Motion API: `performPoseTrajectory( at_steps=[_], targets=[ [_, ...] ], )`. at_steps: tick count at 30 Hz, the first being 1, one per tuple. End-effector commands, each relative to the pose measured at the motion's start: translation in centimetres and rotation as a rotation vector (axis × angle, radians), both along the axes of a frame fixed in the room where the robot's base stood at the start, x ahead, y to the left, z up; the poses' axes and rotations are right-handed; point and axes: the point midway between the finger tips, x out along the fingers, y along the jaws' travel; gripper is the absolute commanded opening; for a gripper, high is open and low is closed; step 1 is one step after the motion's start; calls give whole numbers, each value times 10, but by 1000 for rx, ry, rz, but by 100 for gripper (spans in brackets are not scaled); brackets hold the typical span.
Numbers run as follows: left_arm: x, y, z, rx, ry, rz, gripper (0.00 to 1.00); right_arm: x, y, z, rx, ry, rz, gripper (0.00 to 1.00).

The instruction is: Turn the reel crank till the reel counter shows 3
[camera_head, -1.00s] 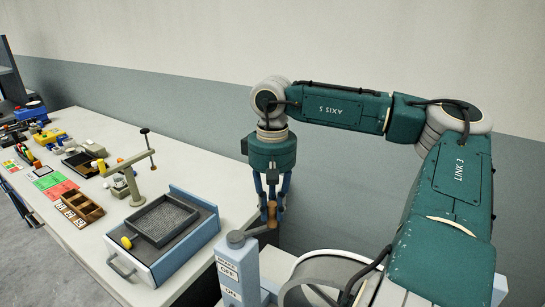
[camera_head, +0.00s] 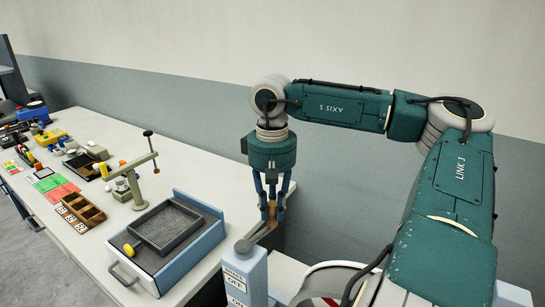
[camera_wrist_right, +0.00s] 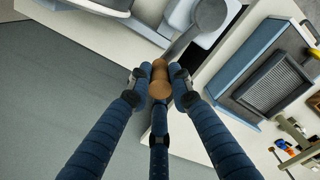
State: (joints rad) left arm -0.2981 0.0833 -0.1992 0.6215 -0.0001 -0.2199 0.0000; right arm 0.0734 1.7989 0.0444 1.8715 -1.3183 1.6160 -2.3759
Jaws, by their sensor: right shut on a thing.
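My right gripper (camera_head: 271,208) points down and is shut on the wooden handle (camera_head: 273,221) of the reel crank. In the right wrist view the handle (camera_wrist_right: 159,82) sits between the fingers. The reel (camera_head: 318,279) is at the bottom, partly hidden by my right arm; a small red marking shows there. I cannot make out the reel counter. My left gripper is not in view.
A long table (camera_head: 98,225) stands left of the crank. On it are a blue-sided box with a mesh tray (camera_head: 167,226), a brown compartment tray (camera_head: 78,210) and a post with a lever (camera_head: 138,166). The wall is behind the arm.

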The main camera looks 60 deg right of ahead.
Motion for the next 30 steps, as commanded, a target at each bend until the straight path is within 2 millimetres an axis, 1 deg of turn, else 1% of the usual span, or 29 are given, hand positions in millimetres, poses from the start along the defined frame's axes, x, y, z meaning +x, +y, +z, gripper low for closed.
performPoseTrajectory(
  at_steps=[5, 6, 9, 17, 20, 23, 30],
  targets=[
    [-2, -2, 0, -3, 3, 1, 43, 2, -1, 1, -2, -7, -2, 0],
    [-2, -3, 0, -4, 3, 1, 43, 2, -1, 1, -2, -7, -2, 22],
    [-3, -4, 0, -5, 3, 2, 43, 1, -1, 1, -2, -6, -2, 39],
    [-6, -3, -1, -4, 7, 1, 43, 1, 0, 1, 0, -2, 0, 39],
    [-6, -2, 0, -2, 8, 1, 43, 1, 0, 6, 0, -3, -1, 39],
    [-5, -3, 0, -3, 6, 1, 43, 1, -1, 19, -3, -4, -2, 39],
    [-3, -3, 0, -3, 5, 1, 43, 1, -1, 69, -4, -4, -3, 39]
  ],
)
